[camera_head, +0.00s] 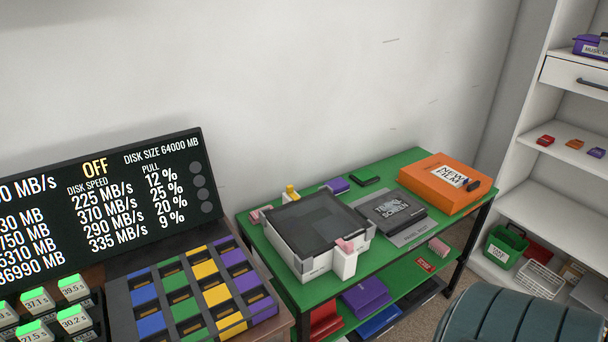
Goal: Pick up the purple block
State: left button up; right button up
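Several purple things show in the head view, and I cannot tell which one the task means. A small purple block (337,185) lies near the back edge of the green table, behind the grey and white device. A larger purple block (366,298) sits on the table's lower shelf. A small purple piece (597,152) rests on the white shelf unit at the right. Purple pieces (247,281) also form the right column of the colored rack. Neither of my grippers is in view.
The green table (386,165) carries a grey and white device (318,236), a dark screen box (391,213) and an orange box (440,182). A black display (110,200) stands at left. A rounded dark ribbed form (520,316) fills the lower right.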

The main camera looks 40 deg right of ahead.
aim_at(339, 185)
jog(key=l+u, duration=0.1)
jog(key=l, duration=0.4)
jog(key=k+l+u, duration=0.15)
jog(key=l, duration=0.4)
jog(key=l+u, duration=0.1)
jog(key=l, duration=0.4)
jog(key=k+l+u, duration=0.1)
jog(key=l, duration=0.4)
jog(key=k+l, duration=0.1)
jog(key=l, duration=0.3)
jog(key=k+l, duration=0.1)
jog(key=l, duration=0.3)
jog(key=k+l, duration=0.1)
jog(key=l, duration=0.3)
